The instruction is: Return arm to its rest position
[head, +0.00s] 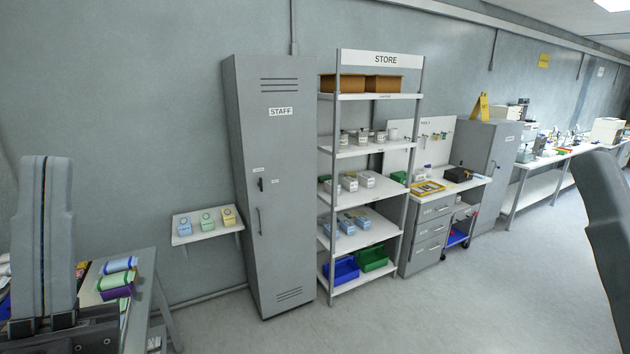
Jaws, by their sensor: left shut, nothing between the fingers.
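My left gripper (46,165) stands at the lower left, pointing up, with its two grey fingers closed together and nothing between them. Its dark body shows at the bottom edge. It is in front of a table at the left. A grey part of my right arm (607,225) rises along the right edge, cut off by the frame. It looks like a finger seen from the side, and whether that gripper is open or shut does not show.
A table (143,290) with rolls stands at the left behind my gripper. A small wall shelf (187,240), a grey STAFF locker (265,220), a STORE rack (372,210), a drawer bench (425,243) and a long worktable (540,196) line the wall. The floor is open.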

